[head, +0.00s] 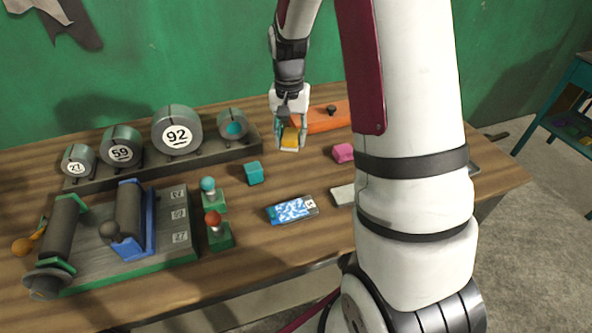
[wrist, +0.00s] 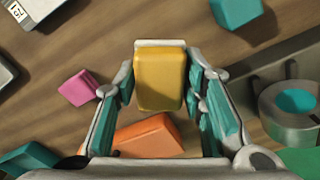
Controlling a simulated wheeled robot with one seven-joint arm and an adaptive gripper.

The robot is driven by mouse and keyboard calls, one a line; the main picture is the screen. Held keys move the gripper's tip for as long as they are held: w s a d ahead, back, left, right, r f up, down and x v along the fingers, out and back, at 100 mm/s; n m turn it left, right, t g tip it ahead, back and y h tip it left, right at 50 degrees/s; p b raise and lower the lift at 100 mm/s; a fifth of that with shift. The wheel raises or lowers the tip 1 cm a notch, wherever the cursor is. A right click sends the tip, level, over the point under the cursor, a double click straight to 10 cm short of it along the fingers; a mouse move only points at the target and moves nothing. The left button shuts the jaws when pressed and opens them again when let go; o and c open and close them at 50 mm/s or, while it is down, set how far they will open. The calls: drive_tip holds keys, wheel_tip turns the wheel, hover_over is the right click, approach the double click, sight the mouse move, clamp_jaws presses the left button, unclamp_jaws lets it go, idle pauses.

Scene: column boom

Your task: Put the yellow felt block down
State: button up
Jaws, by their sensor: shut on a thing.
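The yellow felt block (wrist: 160,78) is between the two fingers of my gripper (wrist: 160,85) in the wrist view. In the head view the yellow block (head: 290,138) shows between the fingertips of my gripper (head: 290,144), over the back middle of the wooden table (head: 300,180). The gripper is shut on the block. I cannot tell how far the block is above the table top.
An orange thing (head: 328,118) lies behind, right of my gripper. A pink block (head: 343,152) is to the right and a teal block (head: 254,172) to the left. A rack of numbered cylinders (head: 177,130) stands back left. Bare wood lies between the blocks.

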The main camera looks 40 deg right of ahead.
sight(306, 167)
drive_tip(key=d+f+m, duration=0.1)
drive_tip(key=f, duration=0.2)
drive_tip(key=s+d+f+m, duration=0.1)
drive_tip(key=f, duration=0.2)
drive_tip(key=d+f+m, duration=0.1)
drive_tip(key=d+f, duration=0.1)
drive_tip(key=f, duration=0.1)
drive_tip(key=shift+s+f, duration=0.1)
drive_tip(key=shift+s, duration=0.1)
drive_tip(key=shift+f+b, duration=0.3)
drive_tip(key=shift+b, duration=0.15)
drive_tip(key=shift+s+f, duration=0.1)
drive_tip(key=shift+f, duration=0.05)
drive_tip(key=o, duration=1.1)
drive_tip(key=shift+o, duration=0.5)
drive_tip(key=shift+f, duration=0.1)
